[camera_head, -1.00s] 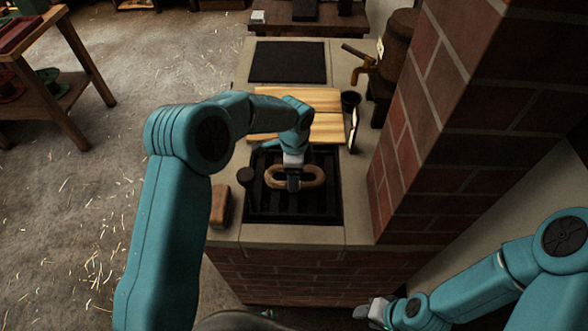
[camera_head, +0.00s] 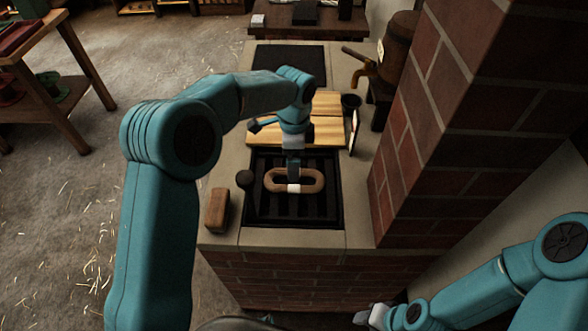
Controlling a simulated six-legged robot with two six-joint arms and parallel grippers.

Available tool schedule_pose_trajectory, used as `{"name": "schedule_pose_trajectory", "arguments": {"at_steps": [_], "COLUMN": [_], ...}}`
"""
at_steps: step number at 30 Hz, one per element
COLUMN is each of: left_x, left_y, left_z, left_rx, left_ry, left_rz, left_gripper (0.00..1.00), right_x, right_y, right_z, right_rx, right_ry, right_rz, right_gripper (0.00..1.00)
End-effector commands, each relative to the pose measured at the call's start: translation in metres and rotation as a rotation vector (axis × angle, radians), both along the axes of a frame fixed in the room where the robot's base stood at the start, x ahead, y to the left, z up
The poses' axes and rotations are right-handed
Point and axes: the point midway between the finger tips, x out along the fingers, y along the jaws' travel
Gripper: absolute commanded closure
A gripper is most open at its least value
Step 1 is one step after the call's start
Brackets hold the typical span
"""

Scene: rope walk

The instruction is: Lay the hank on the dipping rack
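The hank (camera_head: 312,184), a brown oval loop with a white band around its near side, lies flat over the black slatted rack (camera_head: 318,213) set in the top of the brick counter. My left gripper (camera_head: 294,176) points down just behind and above the hank's middle, and the white band shows clear of it. Its fingers are seen edge-on, so their opening does not show. My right gripper (camera_head: 368,313) is low at the bottom edge, in front of the counter and away from the hank. It is too small and dark to read.
A wooden block (camera_head: 217,209) lies left of the rack. A brick pillar (camera_head: 440,120) closes off the right side.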

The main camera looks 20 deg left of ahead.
Motion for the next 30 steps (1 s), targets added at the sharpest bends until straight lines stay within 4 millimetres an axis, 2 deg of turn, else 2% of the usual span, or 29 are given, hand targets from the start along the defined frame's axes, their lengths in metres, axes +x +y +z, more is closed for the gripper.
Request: {"name": "schedule_pose_trajectory", "arguments": {"at_steps": [3,9,24,26,30], "left_x": [0.001,0.0,0.0,0.0,0.0], "left_y": [0.0,0.0,0.0,0.0,0.0], "left_z": [0.023,0.041,0.043,0.047,0.071], "left_rx": [0.0,0.0,0.001,0.001,0.0], "left_ry": [-0.003,-0.001,0.001,0.0,0.0], "left_rz": [-0.001,0.0,-0.001,0.0,0.0], "left_gripper": [0.0,0.0,0.0,0.0,0.0], "right_x": [0.0,0.0,0.0,0.0,0.0], "right_y": [0.0,0.0,0.0,0.0,0.0], "right_z": [-0.002,-0.002,-0.002,0.002,0.027], "right_rx": [0.0,0.0,0.0,0.0,0.0], "right_ry": [0.0,0.0,0.0,0.0,0.0], "right_rz": [0.0,0.0,0.0,0.0,0.0], "right_gripper": [0.57,0.57,0.57,0.57,0.57]}}
